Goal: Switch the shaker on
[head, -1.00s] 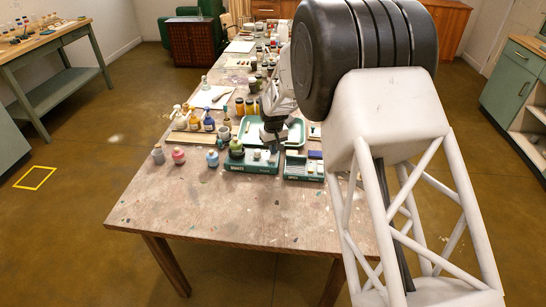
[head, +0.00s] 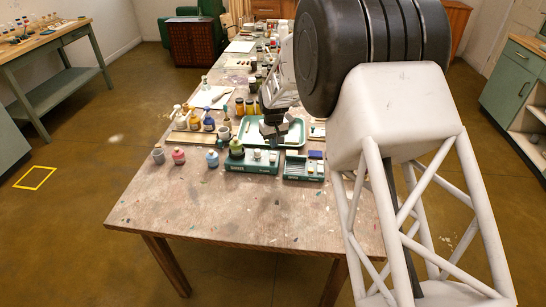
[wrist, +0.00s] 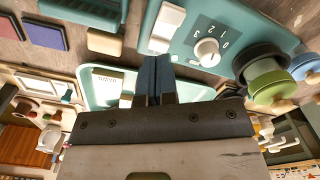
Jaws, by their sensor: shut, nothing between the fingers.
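The shaker (head: 237,166) is a low green unit near the table's front edge. A green bottle (head: 236,148) stands at its left end; the bottle also shows in the wrist view (wrist: 268,82). In the wrist view the shaker's top (wrist: 188,38) carries a white dial (wrist: 207,51) marked with numbers and a white rocker switch (wrist: 167,22). My gripper (wrist: 156,62) is shut and empty. Its fingertips are close to the rocker's near end, left of the dial; I cannot tell whether they touch. In the head view my gripper (head: 272,134) is just behind the shaker.
A second green unit (head: 300,177) stands right of the shaker, with a blue block (head: 315,154) behind it. A pale green tray (head: 292,142) lies behind both. Pink (head: 178,155) and blue (head: 212,158) small bottles stand to the left. The table's front (head: 210,215) is clear.

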